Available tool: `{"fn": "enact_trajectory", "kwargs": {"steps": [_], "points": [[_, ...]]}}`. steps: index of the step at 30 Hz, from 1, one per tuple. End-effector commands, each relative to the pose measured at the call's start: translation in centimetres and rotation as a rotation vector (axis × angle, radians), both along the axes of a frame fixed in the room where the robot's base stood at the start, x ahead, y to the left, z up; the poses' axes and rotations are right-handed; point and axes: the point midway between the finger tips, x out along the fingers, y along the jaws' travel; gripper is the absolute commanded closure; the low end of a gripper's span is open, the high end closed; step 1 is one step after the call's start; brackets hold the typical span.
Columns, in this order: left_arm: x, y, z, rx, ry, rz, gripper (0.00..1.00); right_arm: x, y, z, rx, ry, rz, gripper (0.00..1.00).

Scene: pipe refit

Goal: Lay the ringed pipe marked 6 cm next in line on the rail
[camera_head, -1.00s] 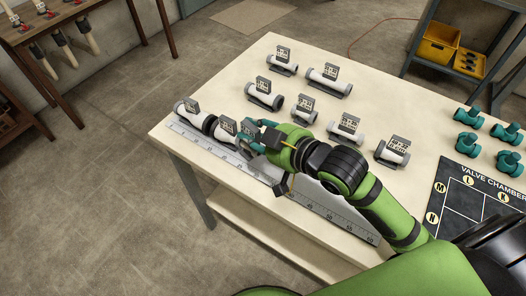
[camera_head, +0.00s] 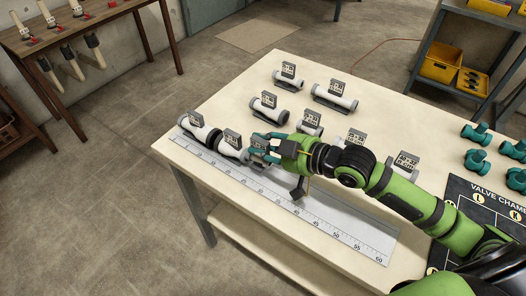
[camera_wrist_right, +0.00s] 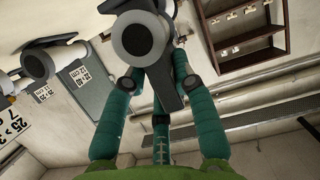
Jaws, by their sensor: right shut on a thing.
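My right gripper (camera_head: 268,143) has teal fingers and is shut on a pipe with a grey tag (camera_head: 258,146). The gripper hides most of this pipe in the head view; its tag is too small to read. In the right wrist view, a white pipe with a dark ringed end (camera_wrist_right: 144,40) sits at the fingertips (camera_wrist_right: 158,84). The rail (camera_head: 335,232), a ruled pale strip, runs along the table's front edge. Tagged white pipes (camera_head: 197,134) lie in line at its left end, just left of the held one. I cannot tell whether they touch. My left gripper is out of view.
Several tagged loose pipes (camera_head: 336,97) lie on the table (camera_head: 400,125) behind the rail. Teal valves (camera_head: 475,133) and a black valve chamber mat (camera_head: 485,205) are at the right. The rail's right part is clear. A shelf with a yellow bin (camera_head: 441,63) stands behind.

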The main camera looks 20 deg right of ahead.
Motion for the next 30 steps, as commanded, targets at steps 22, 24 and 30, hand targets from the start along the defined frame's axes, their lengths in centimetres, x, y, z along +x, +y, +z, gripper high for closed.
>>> {"fn": "enact_trajectory", "kwargs": {"steps": [22,24,30], "points": [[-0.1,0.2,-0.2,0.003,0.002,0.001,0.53,0.0,0.0,-2.6,-0.001,0.001,0.0,0.49],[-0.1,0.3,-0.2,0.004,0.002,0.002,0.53,0.0,0.0,-2.6,-0.001,0.001,0.0,0.49],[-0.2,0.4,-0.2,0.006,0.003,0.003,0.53,-0.3,-0.3,-2.4,-0.003,0.003,-0.001,0.49]]}}
